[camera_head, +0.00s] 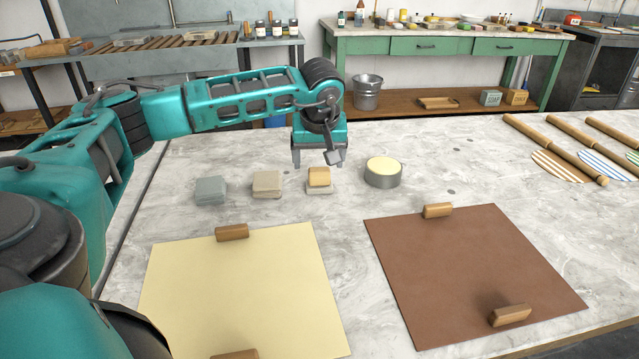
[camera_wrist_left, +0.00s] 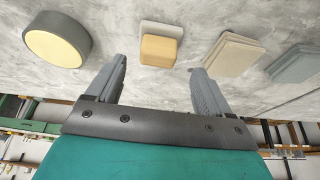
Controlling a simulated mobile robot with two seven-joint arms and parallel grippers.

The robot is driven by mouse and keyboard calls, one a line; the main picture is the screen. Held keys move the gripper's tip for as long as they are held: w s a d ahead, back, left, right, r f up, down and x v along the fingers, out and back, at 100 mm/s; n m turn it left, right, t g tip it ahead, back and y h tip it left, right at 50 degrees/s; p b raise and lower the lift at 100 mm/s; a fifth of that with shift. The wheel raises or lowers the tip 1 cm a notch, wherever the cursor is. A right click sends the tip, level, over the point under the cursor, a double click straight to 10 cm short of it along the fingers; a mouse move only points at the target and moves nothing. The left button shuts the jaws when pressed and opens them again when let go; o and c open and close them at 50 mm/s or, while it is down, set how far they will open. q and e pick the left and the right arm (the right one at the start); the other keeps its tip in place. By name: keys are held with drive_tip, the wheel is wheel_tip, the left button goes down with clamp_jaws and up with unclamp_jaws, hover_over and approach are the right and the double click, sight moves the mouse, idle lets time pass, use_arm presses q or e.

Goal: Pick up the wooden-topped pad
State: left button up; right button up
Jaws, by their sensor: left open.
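The wooden-topped pad (camera_head: 319,179) sits on the grey mottled table, its tan wooden block on top of a pale base. It also shows in the left wrist view (camera_wrist_left: 160,47), ahead of the fingers and roughly between them. My left gripper (camera_head: 319,163) is open and empty, just above and behind the pad in the head view. In the left wrist view its two fingers (camera_wrist_left: 158,88) are spread apart, with no contact on the pad visible. My right gripper is not in view.
A round tin (camera_head: 383,175) stands just right of the pad. A beige stack (camera_head: 268,186) and a grey stack (camera_head: 211,191) lie to its left. A cream sheet (camera_head: 245,290) and a brown sheet (camera_head: 470,265), with wooden blocks on them, lie nearer.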

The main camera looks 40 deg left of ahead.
sight(319, 170)
use_arm(q)
drive_tip(key=b+x, duration=0.1)
drive_tip(key=x, duration=0.4)
drive_tip(key=shift+w+f, duration=0.1)
drive_tip(key=shift+f, duration=0.15)
drive_tip(key=shift+c, duration=0.5)
drive_tip(key=c, duration=0.8)
wheel_tip(319, 170, up, 20)
drive_tip(key=p, duration=0.4)
